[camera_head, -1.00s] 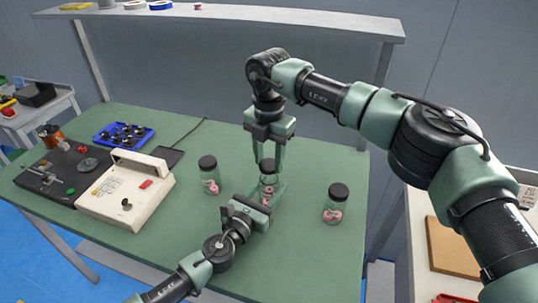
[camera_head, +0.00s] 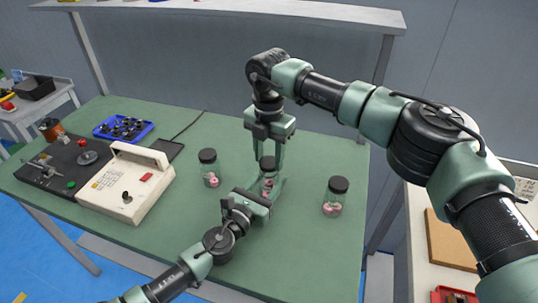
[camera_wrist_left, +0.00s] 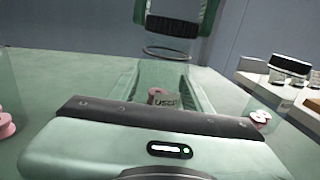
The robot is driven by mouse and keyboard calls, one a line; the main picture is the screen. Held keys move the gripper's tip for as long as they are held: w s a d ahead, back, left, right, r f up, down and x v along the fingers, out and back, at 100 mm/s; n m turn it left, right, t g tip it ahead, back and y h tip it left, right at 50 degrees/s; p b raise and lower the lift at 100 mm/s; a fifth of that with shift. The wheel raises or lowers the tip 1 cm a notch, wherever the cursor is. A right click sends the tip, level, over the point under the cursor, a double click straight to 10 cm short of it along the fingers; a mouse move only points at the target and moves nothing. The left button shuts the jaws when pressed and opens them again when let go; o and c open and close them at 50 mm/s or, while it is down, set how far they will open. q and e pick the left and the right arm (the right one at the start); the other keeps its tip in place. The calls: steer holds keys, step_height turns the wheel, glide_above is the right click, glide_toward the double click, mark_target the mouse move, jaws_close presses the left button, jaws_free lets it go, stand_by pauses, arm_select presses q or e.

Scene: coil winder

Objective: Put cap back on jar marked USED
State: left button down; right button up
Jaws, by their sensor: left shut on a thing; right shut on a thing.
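The jar marked USED (camera_head: 267,187) stands in the middle of the green table, clear with pink pieces inside; its label (camera_wrist_left: 166,103) shows in the left wrist view. My left gripper (camera_head: 269,193) is shut around this jar. My right gripper (camera_head: 267,157) points down from above, shut on a black cap (camera_head: 267,163). In the left wrist view the ribbed cap (camera_wrist_left: 172,26) is over the jar's open rim (camera_wrist_left: 168,53), with a visible gap between them.
Capped jars with pink pieces stand to the left (camera_head: 208,168) and right (camera_head: 335,196). A cream winder box (camera_head: 125,188), a dark machine base (camera_head: 62,168) and a blue tray (camera_head: 122,128) fill the table's left side. A shelf (camera_head: 230,14) spans the back.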

steer(key=shift+f, duration=0.55)
stand_by(0.4)
steer(key=m, duration=1.7)
steer(key=o, duration=1.3)
